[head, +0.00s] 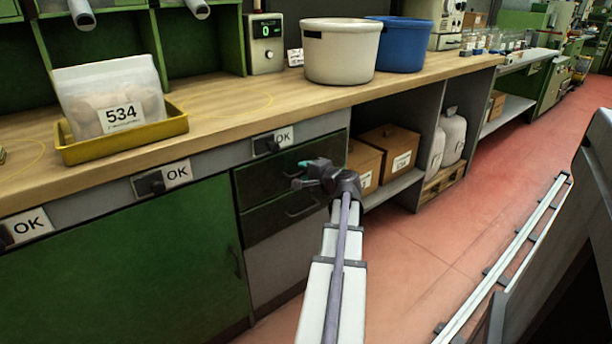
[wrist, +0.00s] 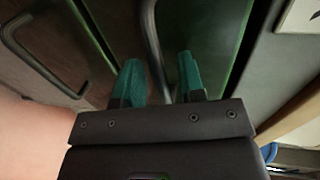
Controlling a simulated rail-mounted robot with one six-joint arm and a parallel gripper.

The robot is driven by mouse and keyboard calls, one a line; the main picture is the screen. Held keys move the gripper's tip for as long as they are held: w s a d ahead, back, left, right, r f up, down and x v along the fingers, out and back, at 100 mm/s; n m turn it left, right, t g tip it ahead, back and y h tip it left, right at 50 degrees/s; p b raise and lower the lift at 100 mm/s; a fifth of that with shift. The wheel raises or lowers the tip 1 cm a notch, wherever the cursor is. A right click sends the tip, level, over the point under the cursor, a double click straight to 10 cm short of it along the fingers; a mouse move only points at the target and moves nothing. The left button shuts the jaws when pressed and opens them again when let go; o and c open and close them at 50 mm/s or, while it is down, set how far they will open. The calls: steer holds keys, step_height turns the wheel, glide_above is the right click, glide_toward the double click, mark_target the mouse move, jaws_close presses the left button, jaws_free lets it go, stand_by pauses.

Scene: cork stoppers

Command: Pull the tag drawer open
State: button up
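Two dark green drawers are stacked under the wooden counter, the upper drawer (head: 258,182) and the lower drawer (head: 262,222). Both fronts look closed. My gripper (head: 302,175) is at the upper drawer's front and hides most of its handle. In the wrist view, that metal handle (wrist: 151,35) runs between the two teal fingertips of my gripper (wrist: 158,68). The fingers are apart, with a gap visible beside the bar. The lower drawer's handle (head: 301,208) is free; it also shows in the wrist view (wrist: 40,55). I see no readable tag on either drawer.
A green cabinet door (head: 130,265) is left of the drawers. An open shelf with cardboard boxes (head: 388,150) is on the right. The counter (head: 235,105) above holds a yellow tray (head: 125,140) and a white tub (head: 340,55). The red floor in front looks clear.

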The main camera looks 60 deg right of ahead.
steer(key=shift+w, duration=0.2)
jaws_close()
stand_by(0.4)
